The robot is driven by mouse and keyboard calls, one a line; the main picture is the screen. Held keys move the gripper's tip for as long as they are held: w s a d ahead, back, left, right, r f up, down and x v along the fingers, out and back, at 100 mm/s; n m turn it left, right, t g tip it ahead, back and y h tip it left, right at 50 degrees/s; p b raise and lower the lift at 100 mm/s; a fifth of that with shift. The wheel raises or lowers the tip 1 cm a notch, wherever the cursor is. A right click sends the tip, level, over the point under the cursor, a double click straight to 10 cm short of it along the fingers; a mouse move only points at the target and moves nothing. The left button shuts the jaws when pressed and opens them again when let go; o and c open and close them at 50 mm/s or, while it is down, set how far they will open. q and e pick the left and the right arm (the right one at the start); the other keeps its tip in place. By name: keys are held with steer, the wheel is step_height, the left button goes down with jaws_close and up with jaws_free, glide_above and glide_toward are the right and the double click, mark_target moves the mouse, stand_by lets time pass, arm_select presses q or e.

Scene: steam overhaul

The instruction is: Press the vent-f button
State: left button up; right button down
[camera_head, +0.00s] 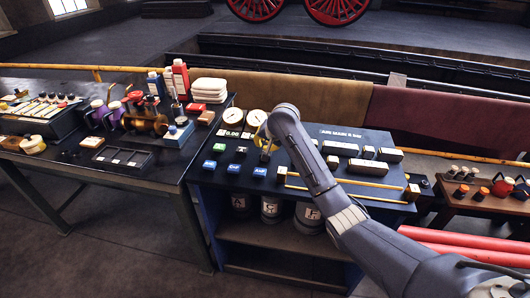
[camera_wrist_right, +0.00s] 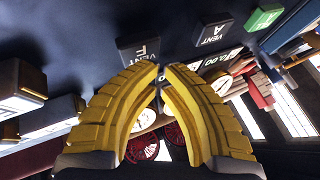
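The vent-f button (camera_wrist_right: 140,50) is a dark block with white lettering on the dark panel, upper middle in the right wrist view. In the head view it is the dark button (camera_head: 264,158) just below my right gripper (camera_head: 264,143), partly hidden by it. My right gripper's yellow fingers (camera_wrist_right: 162,70) have their tips together with nothing seen between them. The tips are very close to the vent-f button; I cannot tell whether they touch it. My left gripper is in neither view.
A dark vent-a button (camera_wrist_right: 214,36) and a green button (camera_wrist_right: 264,16) stand in the same row. Several blue buttons (camera_head: 259,171) line the panel's front. Two round gauges (camera_head: 256,118) stand behind. A brass rod (camera_head: 350,196) lies to the right.

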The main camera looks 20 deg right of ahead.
steer(key=shift+f, duration=0.5)
stand_by(0.6)
steer(key=shift+r, duration=0.7)
steer(key=shift+r, duration=3)
